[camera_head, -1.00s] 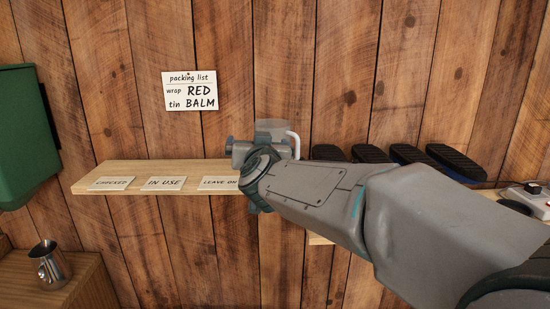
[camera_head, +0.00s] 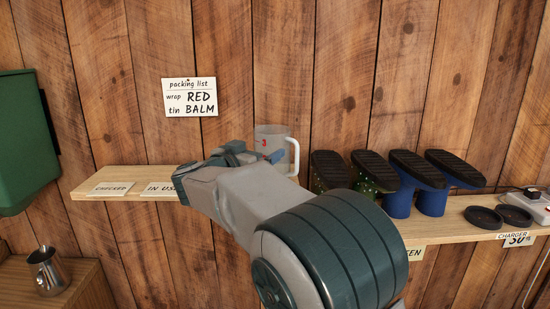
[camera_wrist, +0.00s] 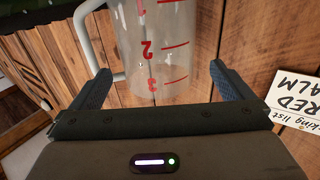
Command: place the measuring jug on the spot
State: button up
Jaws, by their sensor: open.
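The measuring jug (camera_head: 267,141) is clear, with red marks and a white handle on its right in the head view. It looks upright at the shelf (camera_head: 128,176), but its base is hidden behind my arm. In the wrist view the jug (camera_wrist: 160,42) shows upside down, with red numbers, in the gap between my fingers. My gripper (camera_wrist: 160,78) is open there; I cannot tell whether the jug is between the fingertips or just beyond them. In the head view my gripper (camera_head: 257,156) is at the jug's near side, partly hidden by my wrist. No marked spot is visible.
Shelf labels read CHECKED (camera_head: 110,188) and IN USE (camera_head: 160,189). Boots (camera_head: 400,180) stand soles-up right of the jug, then dark round discs (camera_head: 498,217) and a charger (camera_head: 535,203). A metal cup (camera_head: 47,270) stands lower left. The shelf's left end looks clear.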

jog(key=shift+f+p+x, duration=0.15)
jog(key=shift+p+x, duration=0.3)
jog(key=shift+x, duration=1.3)
jog(key=shift+f+p+x, duration=0.15)
jog(key=shift+p+x, duration=0.3)
jog(key=shift+x, duration=1.3)
jog(key=shift+d, duration=0.15)
jog(key=c, duration=0.9)
jog(key=shift+r, duration=0.1)
